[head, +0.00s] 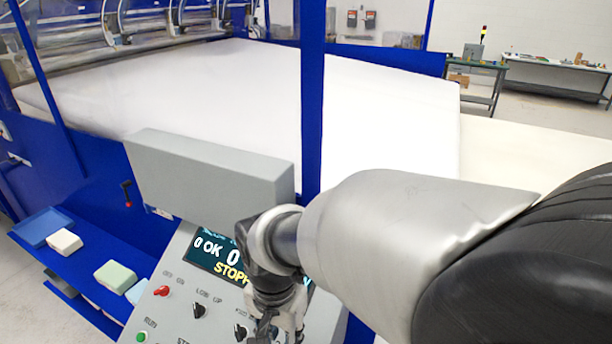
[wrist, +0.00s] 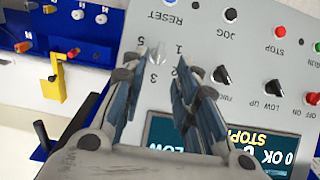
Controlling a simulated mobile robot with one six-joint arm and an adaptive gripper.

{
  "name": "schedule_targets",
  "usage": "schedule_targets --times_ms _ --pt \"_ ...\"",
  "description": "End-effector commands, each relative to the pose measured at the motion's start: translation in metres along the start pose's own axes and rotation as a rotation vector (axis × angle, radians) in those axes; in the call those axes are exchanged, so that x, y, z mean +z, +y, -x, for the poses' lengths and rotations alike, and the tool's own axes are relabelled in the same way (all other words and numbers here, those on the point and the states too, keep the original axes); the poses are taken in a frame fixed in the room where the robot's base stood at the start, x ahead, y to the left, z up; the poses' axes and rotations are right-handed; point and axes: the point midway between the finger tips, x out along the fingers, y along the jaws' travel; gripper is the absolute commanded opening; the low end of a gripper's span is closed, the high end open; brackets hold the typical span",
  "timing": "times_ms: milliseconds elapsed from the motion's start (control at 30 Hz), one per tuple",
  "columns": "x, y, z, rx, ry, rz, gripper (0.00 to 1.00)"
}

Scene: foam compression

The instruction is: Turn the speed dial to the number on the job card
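My gripper (wrist: 160,66) is open in the wrist view, its two blue-grey fingers reaching over the grey control panel (wrist: 225,45). Upside-down numbers that look like 1 and 3 show between and beside the fingers. A small pale silver shape (wrist: 157,60), possibly the speed dial, shows between the fingertips; which way it points is unclear. I cannot tell whether the fingers touch it. In the head view my gripper (head: 275,326) is over the panel's lower right part and hides what lies beneath. I see no readable job card.
The panel's screen (head: 218,256) shows OK and part of STOPPED. Black knobs (head: 198,311) and a red switch (head: 161,291) sit close by. A grey box (head: 205,170) stands behind the panel. A blue shelf (head: 62,262) with foam blocks is at left. A yellow lockout piece (wrist: 53,82) hangs beyond the panel.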

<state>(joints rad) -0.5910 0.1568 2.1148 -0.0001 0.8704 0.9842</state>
Motion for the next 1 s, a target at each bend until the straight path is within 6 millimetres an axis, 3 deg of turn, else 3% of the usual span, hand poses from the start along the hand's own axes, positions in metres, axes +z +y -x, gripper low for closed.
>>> schedule_targets --times_ms 200,400,600,867,1000 --pt "0.001 0.001 -0.05 0.005 -0.003 0.0 0.28" --pt "0.001 0.001 -0.081 0.003 -0.002 0.001 0.28" --pt "0.0 0.0 -0.093 0.0 0.0 0.001 0.28" --pt "0.0 0.0 -0.094 -0.001 0.0 0.001 0.28" --pt "0.0 0.0 -0.094 -0.001 0.0 0.001 0.2"
